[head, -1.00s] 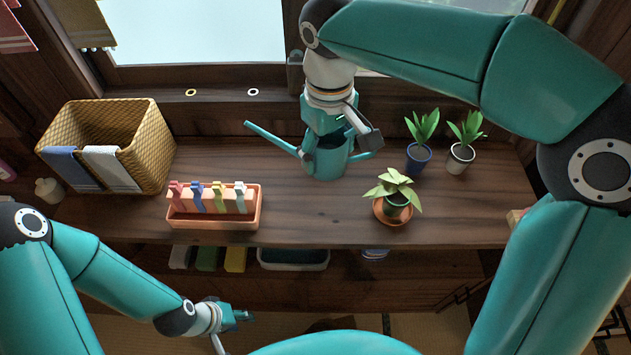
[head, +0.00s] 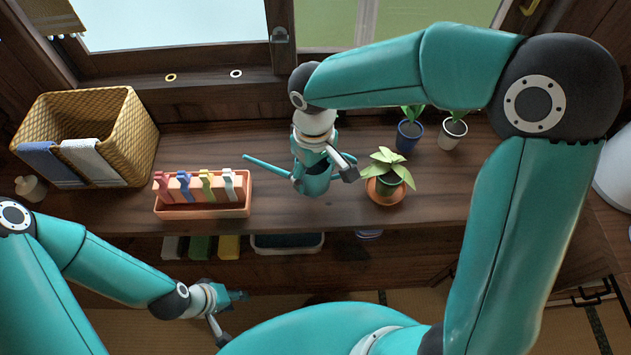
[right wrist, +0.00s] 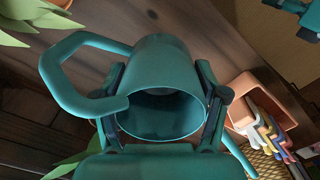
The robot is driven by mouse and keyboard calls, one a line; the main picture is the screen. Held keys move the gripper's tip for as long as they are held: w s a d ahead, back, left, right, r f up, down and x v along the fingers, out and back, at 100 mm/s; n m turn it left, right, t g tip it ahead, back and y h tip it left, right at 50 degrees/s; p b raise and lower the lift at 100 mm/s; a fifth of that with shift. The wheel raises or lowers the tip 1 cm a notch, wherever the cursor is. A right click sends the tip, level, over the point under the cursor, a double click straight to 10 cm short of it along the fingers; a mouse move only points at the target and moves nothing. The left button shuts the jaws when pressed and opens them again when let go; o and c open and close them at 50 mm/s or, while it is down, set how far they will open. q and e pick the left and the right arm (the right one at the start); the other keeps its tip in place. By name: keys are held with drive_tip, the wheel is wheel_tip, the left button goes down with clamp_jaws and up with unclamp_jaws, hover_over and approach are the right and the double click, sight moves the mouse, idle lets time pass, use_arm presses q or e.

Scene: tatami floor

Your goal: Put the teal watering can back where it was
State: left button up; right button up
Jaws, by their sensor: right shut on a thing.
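The teal watering can (head: 316,184) is over the wooden counter, between the orange caddy and the potted plant, its spout pointing left. My right gripper (head: 322,168) is shut on it from above. In the right wrist view the can (right wrist: 165,55) sits between the two dark fingers of my right gripper (right wrist: 165,95), its open mouth facing the camera and its handle to the left. I cannot tell whether its base touches the counter. My left gripper (head: 238,296) is low in front of the counter, away from the can; its fingers are too small to read.
A blue pot (head: 409,136) and a white pot (head: 452,134) stand behind. The orange caddy (head: 203,209) and wicker basket (head: 130,135) are left. Bare counter (head: 215,140) lies behind the caddy.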

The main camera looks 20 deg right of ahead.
drive_tip(key=shift+f, duration=2.2)
drive_tip(key=shift+s, duration=0.1)
drive_tip(key=shift+f, duration=0.15)
drive_tip(key=o, duration=1.8)
drive_tip(key=shift+c, duration=0.2)
wheel_tip(320, 180, up, 12)
drive_tip(key=shift+r, duration=0.2)
